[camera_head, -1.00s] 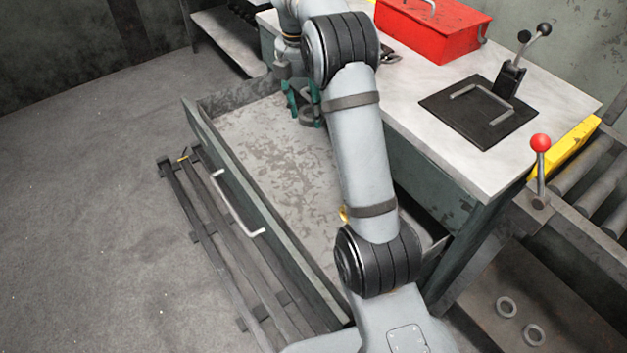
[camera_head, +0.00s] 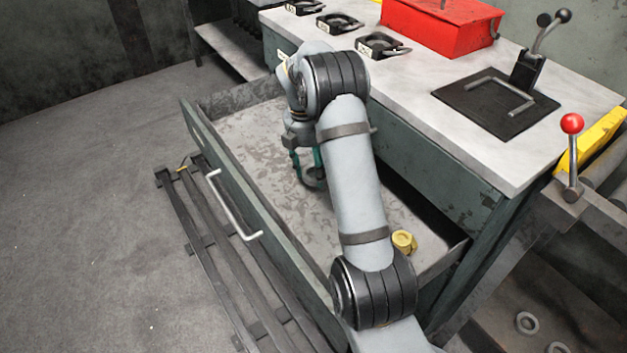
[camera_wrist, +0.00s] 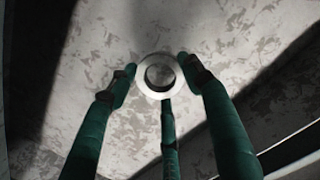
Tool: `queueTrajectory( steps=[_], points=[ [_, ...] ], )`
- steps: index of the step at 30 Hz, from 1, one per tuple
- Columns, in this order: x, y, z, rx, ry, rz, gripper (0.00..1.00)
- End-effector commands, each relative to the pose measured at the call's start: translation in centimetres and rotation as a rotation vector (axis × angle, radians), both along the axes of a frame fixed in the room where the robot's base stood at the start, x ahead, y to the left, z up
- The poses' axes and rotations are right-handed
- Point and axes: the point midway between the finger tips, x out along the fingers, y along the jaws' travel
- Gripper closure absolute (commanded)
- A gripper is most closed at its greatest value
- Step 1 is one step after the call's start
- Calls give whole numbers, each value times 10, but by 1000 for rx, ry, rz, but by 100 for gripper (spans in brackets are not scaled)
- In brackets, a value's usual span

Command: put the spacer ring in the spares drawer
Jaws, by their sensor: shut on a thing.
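The spares drawer (camera_head: 216,167) is pulled open from the bench, with a white handle on its front. My gripper (camera_head: 310,173) has green fingers and is inside the drawer's outline, over its scuffed grey floor. In the head view the ring is small and partly hidden by the fingers. I cannot tell whether it touches the floor.
A yellow part (camera_head: 403,241) lies in the drawer near its right end. The bench top (camera_head: 420,75) carries a red box (camera_head: 440,28), a black plate with a lever (camera_head: 496,104) and several black fixtures. Loose rings (camera_head: 527,323) lie low at the right. Much of the drawer floor is clear.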

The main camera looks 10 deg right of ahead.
Motion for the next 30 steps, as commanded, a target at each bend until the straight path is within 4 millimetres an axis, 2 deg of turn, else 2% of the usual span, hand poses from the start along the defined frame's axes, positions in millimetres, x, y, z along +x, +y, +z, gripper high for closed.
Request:
queueTrajectory(
  steps=[1,6,18,19,28,30],
  points=[
    [0,0,-14,0,1,0,87],
    [0,-1,-31,-1,0,0,87],
    [0,-1,-34,-1,-1,0,87],
    [0,0,-34,-1,0,-1,50],
    [0,0,-34,0,0,0,32],
    [0,0,-34,-1,0,0,31]
  ],
)
